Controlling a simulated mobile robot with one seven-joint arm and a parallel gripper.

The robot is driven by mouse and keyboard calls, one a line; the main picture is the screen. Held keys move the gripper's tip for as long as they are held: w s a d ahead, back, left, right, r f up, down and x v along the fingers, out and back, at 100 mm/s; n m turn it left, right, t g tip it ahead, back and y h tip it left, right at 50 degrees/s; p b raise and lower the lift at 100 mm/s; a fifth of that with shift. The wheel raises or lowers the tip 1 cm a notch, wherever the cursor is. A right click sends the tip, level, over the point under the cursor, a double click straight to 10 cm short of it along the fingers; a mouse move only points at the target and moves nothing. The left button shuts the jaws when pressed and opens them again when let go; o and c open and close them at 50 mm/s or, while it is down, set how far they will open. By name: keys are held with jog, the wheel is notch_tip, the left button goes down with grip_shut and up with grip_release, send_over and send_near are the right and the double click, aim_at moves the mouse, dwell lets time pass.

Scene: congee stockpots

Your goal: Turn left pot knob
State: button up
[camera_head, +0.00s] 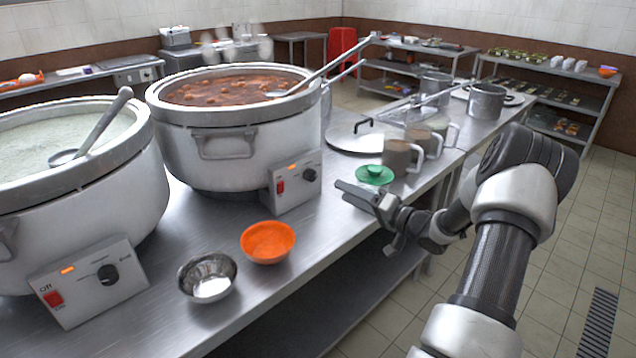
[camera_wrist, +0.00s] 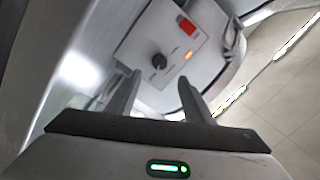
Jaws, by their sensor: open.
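The left pot (camera_head: 130,185) is a large grey stockpot of pale congee. Its control box (camera_head: 85,290) faces the table's front with a black knob (camera_head: 107,273), a red switch and a lit orange lamp. The right pot (camera_head: 205,165) holds a reddish stew. Its box has its own black knob (camera_head: 309,174). My gripper (camera_head: 364,216) is open and empty, right of the right pot's box and well away from the left knob. In the wrist view, a black knob (camera_wrist: 159,61) on a box shows just beyond my open fingers, apart from them; it looks like the right pot's.
An orange bowl (camera_head: 267,243) and a steel bowl (camera_head: 207,277) stand on the table in front of the pots. A green lid-like item (camera_head: 374,175) and several mugs (camera_head: 402,155) are near my gripper. Ladles rest in both pots. The floor at right is clear.

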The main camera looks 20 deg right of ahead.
aim_at(314, 177)
jog(key=b+x, duration=0.1)
jog(key=x, duration=1)
jog(key=shift+f, duration=0.1)
jog(key=c, duration=1)
jog(key=shift+c, duration=0.2)
